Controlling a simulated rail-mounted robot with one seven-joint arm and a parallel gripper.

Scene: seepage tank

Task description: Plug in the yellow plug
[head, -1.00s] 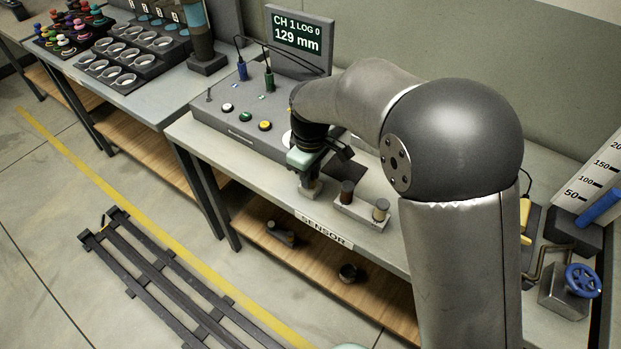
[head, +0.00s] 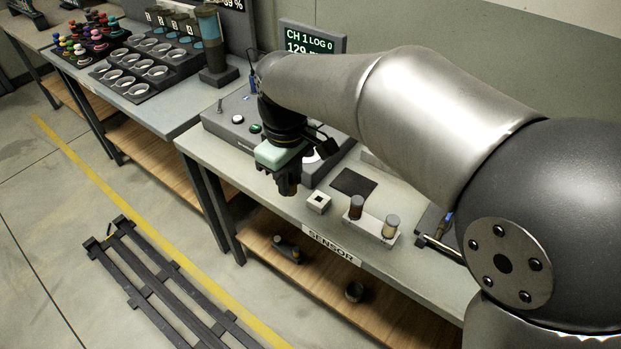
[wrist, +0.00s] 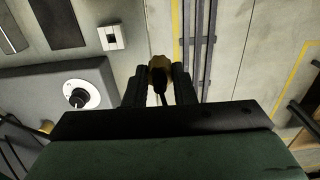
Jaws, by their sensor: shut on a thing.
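My gripper (head: 288,188) points down in front of the sensor panel, above the table's front edge. It is shut on a brownish-yellow piece, which looks like the yellow plug (wrist: 160,64) and shows between the fingers in the wrist view. Its lower end is clear of the table. The grey sensor panel (head: 222,115) stands behind, partly hidden by my arm. A blue plug (head: 253,84) stands upright at its back. A small white block with a dark square hole (head: 319,202) sits empty on the table, right of my gripper. I cannot see a free socket.
A rack with a brown and a pale cylinder (head: 372,229) stands right of the white block. A dark flat pad (head: 354,183) lies behind it. A white dial (wrist: 80,96) is on the panel. The display (head: 312,38) stands behind. The table's front strip is mostly clear.

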